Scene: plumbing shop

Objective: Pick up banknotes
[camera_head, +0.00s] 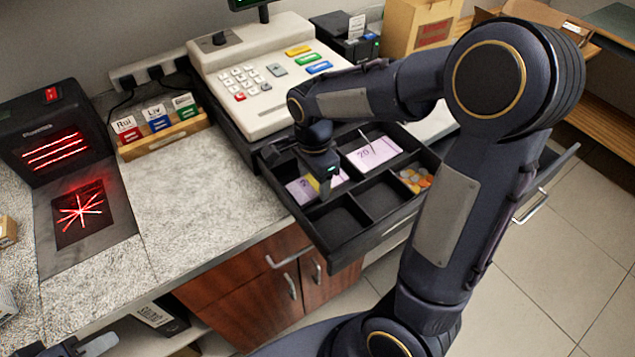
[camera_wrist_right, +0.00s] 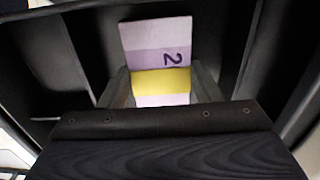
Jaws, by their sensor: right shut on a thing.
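My right gripper (camera_head: 324,180) reaches down into the left compartment of the open cash drawer (camera_head: 345,262). It is shut on a purple banknote bundle (camera_head: 302,190) with a yellow band. In the right wrist view the bundle (camera_wrist_right: 157,45) stands out between the two fingers (camera_wrist_right: 160,88), and part of a "2" shows on it. Whether it is clear of the compartment floor I cannot tell. A second purple bundle (camera_head: 372,153), marked 20, lies in the back compartment. My left gripper (camera_head: 85,346) shows only in part at the lower left edge, and its opening is unclear.
Coins (camera_head: 414,178) fill a compartment at the right; the front compartments look empty. The cash register (camera_head: 262,78) stands behind the drawer. A scanner (camera_head: 48,130) and a card box (camera_head: 162,131) stand to the left. The countertop (camera_head: 200,205) between is clear.

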